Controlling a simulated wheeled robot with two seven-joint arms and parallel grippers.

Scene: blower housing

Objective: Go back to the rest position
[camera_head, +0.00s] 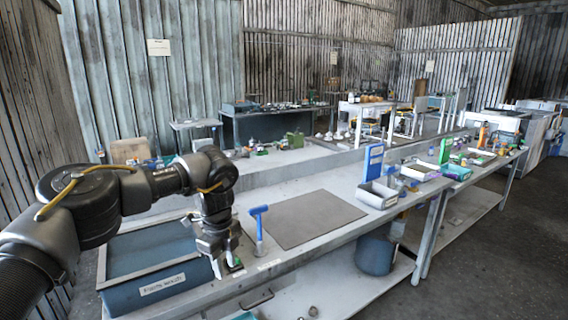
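My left arm comes in from the left and bends down at the wrist. My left gripper (226,268) points down just above the near edge of the workbench (335,240), beside the labelled blue bin. Its two fingers look apart, and I see nothing clearly held between them. A small dark and green item (236,266) shows at the fingertips; whether it touches them I cannot tell. My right gripper is not in view.
The blue bin (160,288) is left of the gripper. A blue-handled tool (259,222) stands close on its right, then a bare grey mat (306,217). A grey tray (377,196) and blue box (373,160) stand further right. The floor (480,260) is clear.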

